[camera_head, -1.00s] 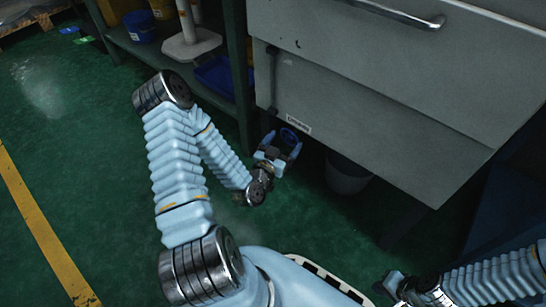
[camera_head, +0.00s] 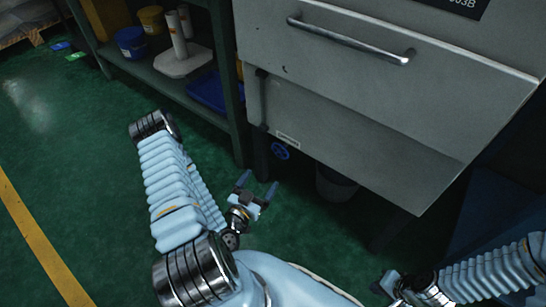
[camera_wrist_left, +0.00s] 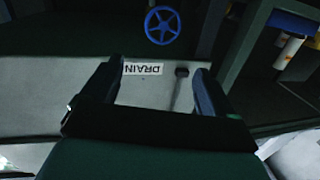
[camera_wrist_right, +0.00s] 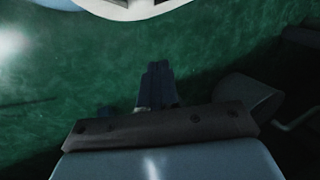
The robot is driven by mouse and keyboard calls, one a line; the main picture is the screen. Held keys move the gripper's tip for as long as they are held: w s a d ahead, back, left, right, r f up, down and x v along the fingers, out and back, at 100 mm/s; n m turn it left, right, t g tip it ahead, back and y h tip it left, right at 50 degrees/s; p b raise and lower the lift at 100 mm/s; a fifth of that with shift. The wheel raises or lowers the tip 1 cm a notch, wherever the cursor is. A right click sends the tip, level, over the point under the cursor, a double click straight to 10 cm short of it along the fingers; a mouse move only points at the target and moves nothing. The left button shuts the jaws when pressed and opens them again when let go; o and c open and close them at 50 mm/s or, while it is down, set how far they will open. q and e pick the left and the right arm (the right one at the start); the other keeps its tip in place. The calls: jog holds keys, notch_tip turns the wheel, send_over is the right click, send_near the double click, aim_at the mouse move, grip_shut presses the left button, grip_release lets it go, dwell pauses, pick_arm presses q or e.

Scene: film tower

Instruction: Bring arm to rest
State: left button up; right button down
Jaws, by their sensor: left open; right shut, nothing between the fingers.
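My left gripper (camera_head: 256,192) is open and empty, over the green floor in front of the grey cabinet. Its two spread fingers also show in the left wrist view (camera_wrist_left: 155,88). A blue valve wheel (camera_head: 280,151) sits under the cabinet, beyond the left gripper and apart from it. In the left wrist view the wheel (camera_wrist_left: 162,25) is near the top, by a label reading DRAIN (camera_wrist_left: 143,69). My right gripper (camera_head: 380,285) is low at the right of the head view, partly cut off. In the right wrist view its fingers (camera_wrist_right: 158,85) are together with nothing between them.
The grey cabinet (camera_head: 350,130) with a bar handle (camera_head: 350,42) stands ahead. A bucket (camera_head: 335,185) is under it. A shelf (camera_head: 165,65) with tubs and a blue tray (camera_head: 212,92) is at the left. Open floor (camera_head: 80,150) lies left, with a yellow line (camera_head: 40,240).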

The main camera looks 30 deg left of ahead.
pick_arm(q)
jog(key=w+d+f+m+g+h+p, duration=0.1)
jog(key=d+f+g+h+p, duration=0.15)
jog(key=d, duration=0.25)
jog(key=w+d+f+m+g+h+p, duration=0.1)
jog(key=w+d+g+h, duration=0.15)
jog(key=d+g, duration=0.2)
jog(key=s+d+n+g+h+p, duration=0.1)
jog(key=s+d+n+g+p, duration=0.2)
jog(key=s+d+g, duration=0.6)
jog(key=shift+s+d, duration=0.2)
jog(key=shift+d, duration=0.05)
jog(key=shift+r, duration=0.1)
